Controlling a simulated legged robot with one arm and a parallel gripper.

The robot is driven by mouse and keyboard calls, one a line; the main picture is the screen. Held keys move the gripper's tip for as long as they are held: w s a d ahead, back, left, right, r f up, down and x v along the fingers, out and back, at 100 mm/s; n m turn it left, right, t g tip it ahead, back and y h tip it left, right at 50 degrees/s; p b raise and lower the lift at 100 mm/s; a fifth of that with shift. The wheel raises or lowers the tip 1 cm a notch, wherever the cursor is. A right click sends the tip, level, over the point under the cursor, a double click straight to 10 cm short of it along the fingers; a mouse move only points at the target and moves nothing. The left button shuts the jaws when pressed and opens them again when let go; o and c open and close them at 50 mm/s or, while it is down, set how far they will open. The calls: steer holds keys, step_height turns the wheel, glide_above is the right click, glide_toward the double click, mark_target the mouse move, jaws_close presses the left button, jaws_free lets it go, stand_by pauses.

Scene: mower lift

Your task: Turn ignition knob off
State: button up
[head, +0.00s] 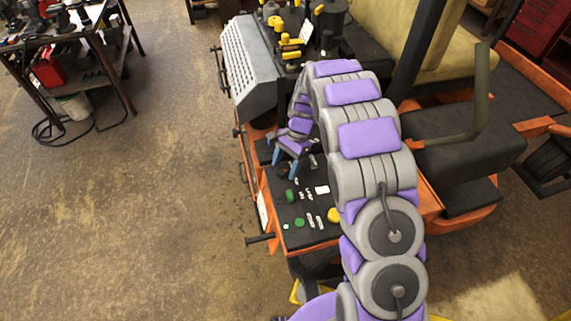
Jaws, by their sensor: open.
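The orange mower (432,208) stands at the centre and right, with a black control panel (285,241) on its near left side. The panel carries a green knob (290,196), a second green knob (299,223), a small lit green light (286,226), a yellow knob (334,214) and several small switches. I cannot tell which control is the ignition knob. My gripper (285,165) points down over the far part of the panel, its blue-tipped fingers apart and empty. It is beyond the green knobs. My arm hides the panel's right side.
A grey perforated cover (256,57) and yellow-capped engine parts (291,50) are behind my gripper. A black seat (455,152) and lever (480,95) stand to the right. A tool table (75,80) is at the upper left. The floor left of the mower is clear.

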steer(key=shift+a+f, duration=0.2)
steer(key=shift+a, duration=0.4)
steer(key=shift+d, duration=0.3)
steer(key=c, duration=1)
